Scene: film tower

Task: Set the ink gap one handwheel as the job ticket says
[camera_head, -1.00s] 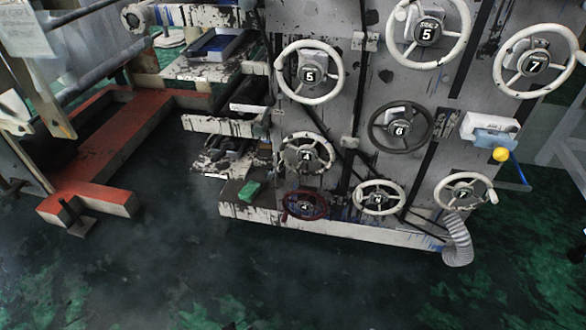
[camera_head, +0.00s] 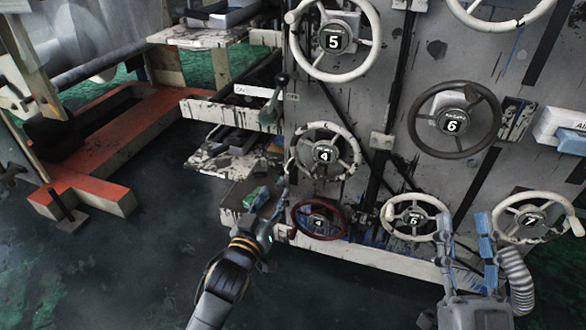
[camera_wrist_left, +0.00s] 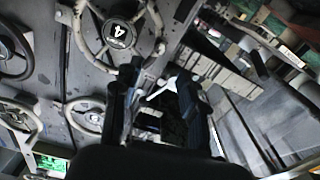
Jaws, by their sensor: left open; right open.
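Several numbered handwheels sit on the grey machine panel, and I cannot read which one is ink gap one. A white wheel marked 4 (camera_head: 325,153) is left of centre, with a small dark red wheel (camera_head: 318,221) below it, its mark too small to read. My left gripper (camera_head: 283,195) is open and empty, just left of these two wheels. In the left wrist view its open fingers (camera_wrist_left: 158,88) are below the wheel marked 4 (camera_wrist_left: 116,30). My right gripper (camera_head: 487,238) is open, between two low white wheels. No job ticket is readable.
White wheels (camera_head: 415,218) and (camera_head: 532,222) stand low on the panel; a dark wheel marked 6 (camera_head: 455,121) and a white 5 (camera_head: 334,42) are higher. A red-orange frame (camera_head: 100,150) lies left. The floor in front is open.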

